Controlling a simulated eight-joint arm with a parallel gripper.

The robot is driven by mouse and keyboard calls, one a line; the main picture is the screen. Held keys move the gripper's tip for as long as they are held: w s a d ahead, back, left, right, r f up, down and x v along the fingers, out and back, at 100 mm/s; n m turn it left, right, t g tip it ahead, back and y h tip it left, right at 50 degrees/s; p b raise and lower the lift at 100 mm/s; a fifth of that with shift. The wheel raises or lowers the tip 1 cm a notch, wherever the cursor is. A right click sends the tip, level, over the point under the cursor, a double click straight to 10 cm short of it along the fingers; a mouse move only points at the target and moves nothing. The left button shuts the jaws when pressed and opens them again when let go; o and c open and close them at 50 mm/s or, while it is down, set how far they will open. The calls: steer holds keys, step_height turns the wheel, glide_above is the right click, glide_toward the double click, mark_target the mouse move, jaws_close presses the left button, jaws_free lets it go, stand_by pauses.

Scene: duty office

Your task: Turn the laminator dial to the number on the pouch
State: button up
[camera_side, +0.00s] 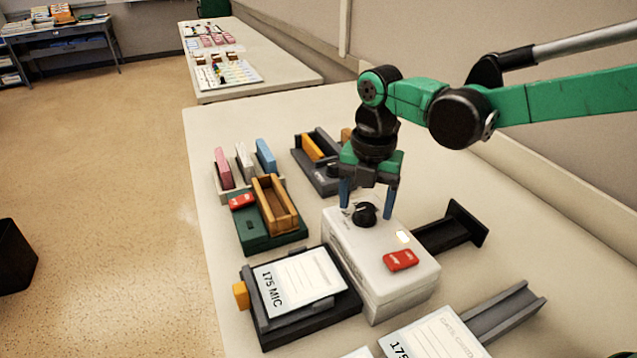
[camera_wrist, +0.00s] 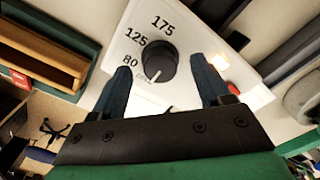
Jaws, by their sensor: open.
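The white laminator (camera_side: 400,294) stands on the table below my gripper. Its black dial (camera_side: 365,214) is on top. In the wrist view, the dial (camera_wrist: 162,66) has 80, 125 and 175 printed around it. The dial's white pointer line points down-left, below the 80, towards small print I cannot read. A pouch (camera_side: 300,278) marked "175 MIC" lies on a dark tray left of the laminator. My gripper (camera_side: 366,210) is open, with its blue fingers on either side of the dial. In the wrist view a gap shows between each finger and the dial.
A red switch (camera_side: 401,260) and a lit lamp (camera_side: 403,237) are on the laminator's top. A green device with a wooden tray (camera_side: 283,203) stands to the left. A dark support (camera_side: 455,228) extends right. More pouches (camera_side: 436,336) lie in front.

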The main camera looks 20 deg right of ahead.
steer(key=shift+f, duration=0.3)
jaws_close()
